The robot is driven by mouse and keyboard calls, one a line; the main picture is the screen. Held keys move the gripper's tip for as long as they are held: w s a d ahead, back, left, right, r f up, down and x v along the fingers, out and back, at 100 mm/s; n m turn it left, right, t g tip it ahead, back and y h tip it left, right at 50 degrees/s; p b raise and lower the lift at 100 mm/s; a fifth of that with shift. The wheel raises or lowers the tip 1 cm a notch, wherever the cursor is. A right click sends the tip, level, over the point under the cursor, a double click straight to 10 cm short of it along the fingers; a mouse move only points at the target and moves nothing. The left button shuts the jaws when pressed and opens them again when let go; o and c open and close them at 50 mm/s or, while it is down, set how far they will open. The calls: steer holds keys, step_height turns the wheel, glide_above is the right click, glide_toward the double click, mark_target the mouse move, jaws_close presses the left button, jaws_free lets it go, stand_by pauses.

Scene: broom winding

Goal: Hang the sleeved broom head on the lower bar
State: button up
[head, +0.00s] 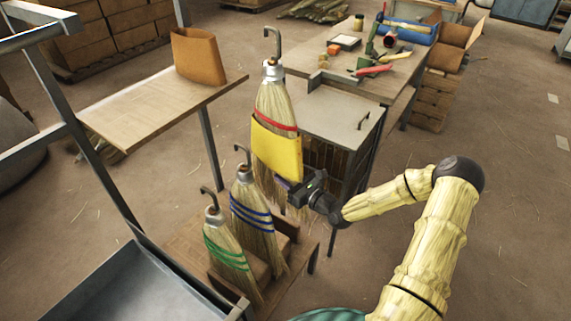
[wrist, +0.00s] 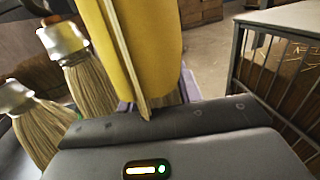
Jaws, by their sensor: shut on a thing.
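The sleeved broom head (head: 276,150) has pale straw, a red band, a metal collar and a hook on top. A yellow sleeve is around its middle. It is upright in the head view. My gripper (head: 292,187) is shut on it at the sleeve's lower part. The yellow sleeve (wrist: 145,45) fills the top middle of the wrist view; the hook is out of that view. The lower bar (head: 32,144) of a grey metal frame is at the left edge of the head view, well apart from the broom head.
Broom heads with blue bands (head: 255,210) and green bands (head: 225,255) stand on a low wooden stand, left of my gripper. A brown sleeve (head: 198,56) stands on a wooden shelf (head: 150,105). A grey cabinet (head: 335,115) and a tool-covered workbench stand behind. Floor at right is clear.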

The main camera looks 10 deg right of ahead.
steer(key=s+d+r+m+t+h+p, duration=0.1)
steer(key=s+m+h+p, duration=0.5)
steer(key=p, duration=1.1)
steer(key=s+r+t+h, duration=0.1)
steer(key=s+t+h, duration=0.1)
steer(key=s+h, duration=0.2)
steer(key=shift+s+d+r+m, duration=0.2)
steer(key=shift+s+d+m, duration=0.15)
steer(key=shift+s, duration=0.5)
steer(key=shift+w, duration=0.1)
